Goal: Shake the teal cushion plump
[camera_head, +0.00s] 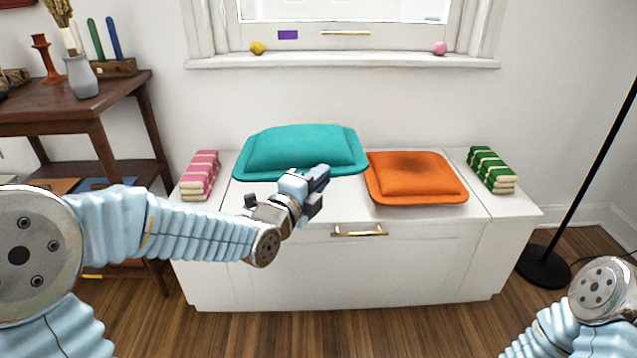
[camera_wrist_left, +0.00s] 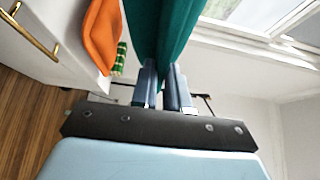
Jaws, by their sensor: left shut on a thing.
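The teal cushion (camera_head: 302,149) is held up over the left part of the white window bench, tilted a little. My left gripper (camera_head: 322,176) is at its near edge, in front of the bench. In the left wrist view the teal cushion (camera_wrist_left: 163,35) runs down between the two fingers, and the gripper (camera_wrist_left: 162,80) is shut on its edge. My right gripper is out of view; only part of my right arm shows at the bottom right of the head view.
An orange cushion (camera_head: 415,177) lies on the white bench (camera_head: 470,207), right of the teal one. Pink striped (camera_head: 200,175) and green striped (camera_head: 491,170) stacks sit at the bench ends. A dark wooden table (camera_head: 120,92) stands left, a black lamp stand (camera_head: 544,266) right.

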